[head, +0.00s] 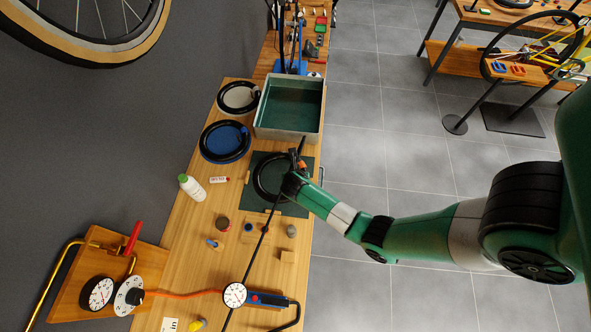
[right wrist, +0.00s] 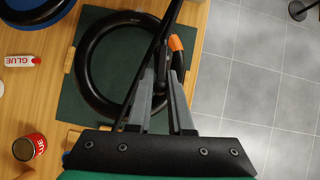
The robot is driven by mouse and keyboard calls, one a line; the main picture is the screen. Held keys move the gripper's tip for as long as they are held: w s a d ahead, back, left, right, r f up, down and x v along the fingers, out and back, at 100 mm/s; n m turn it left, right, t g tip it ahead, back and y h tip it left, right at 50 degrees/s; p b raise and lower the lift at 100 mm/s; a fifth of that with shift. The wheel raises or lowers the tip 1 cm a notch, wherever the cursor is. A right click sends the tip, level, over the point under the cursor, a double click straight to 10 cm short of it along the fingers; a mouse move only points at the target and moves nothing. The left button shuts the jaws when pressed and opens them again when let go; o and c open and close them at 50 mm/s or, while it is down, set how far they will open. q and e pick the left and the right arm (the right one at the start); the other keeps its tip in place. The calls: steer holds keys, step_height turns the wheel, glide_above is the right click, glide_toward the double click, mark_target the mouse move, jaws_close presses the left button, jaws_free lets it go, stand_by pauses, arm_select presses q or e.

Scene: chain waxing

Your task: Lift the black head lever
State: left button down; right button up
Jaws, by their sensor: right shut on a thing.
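A black inner-tube-like ring (head: 256,180) lies on a dark green mat (head: 296,209) on the wooden bench; it also shows in the right wrist view (right wrist: 87,62). An orange piece (right wrist: 175,43) sits at the ring's right side, with a black lever-like part (right wrist: 179,64) just below it. My right gripper (right wrist: 163,80) is at that side of the ring, its fingers closed around a narrow black part, which looks like the lever. The fingers hide most of it, so its angle is hard to tell. My left gripper is out of view.
A long thin black rod or cable (head: 250,258) crosses diagonally past the gripper. A grey tray (head: 262,133) stands behind the mat. A gauge (head: 234,294) with an orange hose, a white bottle (head: 192,187) and a red tin (right wrist: 30,147) are on the bench.

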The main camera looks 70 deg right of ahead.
steer(key=shift+r, duration=0.1)
steer(key=shift+w+d+r+p, duration=0.15)
steer(key=shift+d+r+p, duration=0.2)
steer(key=shift+r+p, duration=0.4)
steer(key=shift+f, duration=0.1)
steer(key=shift+d, duration=0.1)
